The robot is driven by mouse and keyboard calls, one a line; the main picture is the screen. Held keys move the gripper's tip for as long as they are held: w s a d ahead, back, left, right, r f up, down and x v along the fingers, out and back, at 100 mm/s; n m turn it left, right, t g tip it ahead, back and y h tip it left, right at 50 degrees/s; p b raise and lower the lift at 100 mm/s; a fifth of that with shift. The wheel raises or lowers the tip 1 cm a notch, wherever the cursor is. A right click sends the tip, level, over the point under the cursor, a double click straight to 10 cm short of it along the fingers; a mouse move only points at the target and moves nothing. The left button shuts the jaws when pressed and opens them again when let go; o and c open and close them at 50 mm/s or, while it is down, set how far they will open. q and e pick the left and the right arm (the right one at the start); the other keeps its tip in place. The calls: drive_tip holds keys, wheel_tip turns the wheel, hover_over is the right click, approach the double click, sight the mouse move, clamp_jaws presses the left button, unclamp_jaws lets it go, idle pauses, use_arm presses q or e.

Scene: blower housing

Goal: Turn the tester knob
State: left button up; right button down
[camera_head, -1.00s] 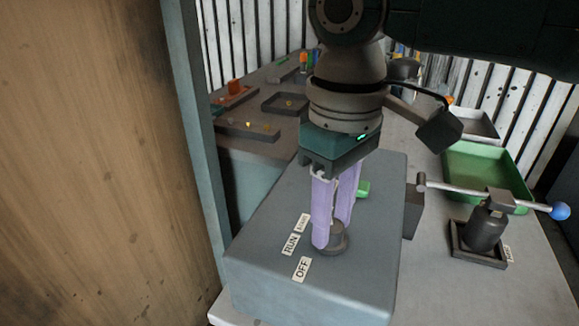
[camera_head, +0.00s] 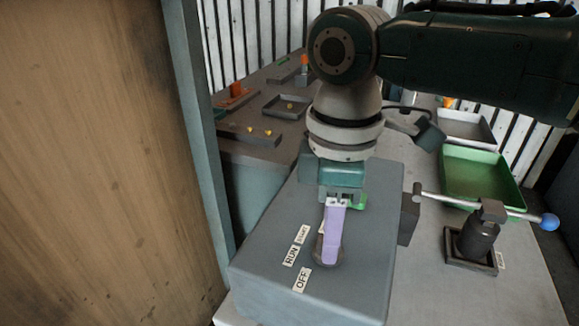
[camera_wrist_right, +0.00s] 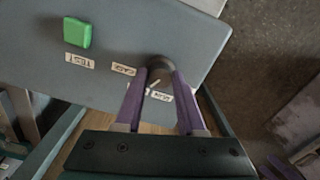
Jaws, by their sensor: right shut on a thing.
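The tester is a grey-blue box (camera_head: 265,255) on the bench, with a dark round knob (camera_head: 319,254) on its top. White labels beside the knob include RUN (camera_head: 291,256) and OFF (camera_head: 301,280). My right gripper (camera_head: 330,250) points down with its purple fingers shut on the knob, and partly hides it. In the right wrist view, the knob (camera_wrist_right: 160,68) sits between the two fingertips (camera_wrist_right: 160,78). A thin pale mark shows below the knob there.
A green button (camera_wrist_right: 77,32) is on the tester, near a TEST label (camera_wrist_right: 80,61). Right of the tester stand a press with a blue-ended lever (camera_head: 480,235) and a green tray (camera_head: 480,175). A wooden panel (camera_head: 95,160) fills the left side.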

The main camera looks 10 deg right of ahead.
drive_tip(key=n, duration=0.4)
drive_tip(key=shift+r+n+p, duration=0.1)
drive_tip(key=shift+n+p, duration=0.2)
drive_tip(key=shift+p, duration=0.05)
drive_tip(key=n, duration=1.4)
drive_tip(key=shift+a+b, duration=0.1)
drive_tip(key=shift+b, duration=0.3)
drive_tip(key=shift+n, duration=0.4)
drive_tip(key=c, duration=0.5)
unclamp_jaws()
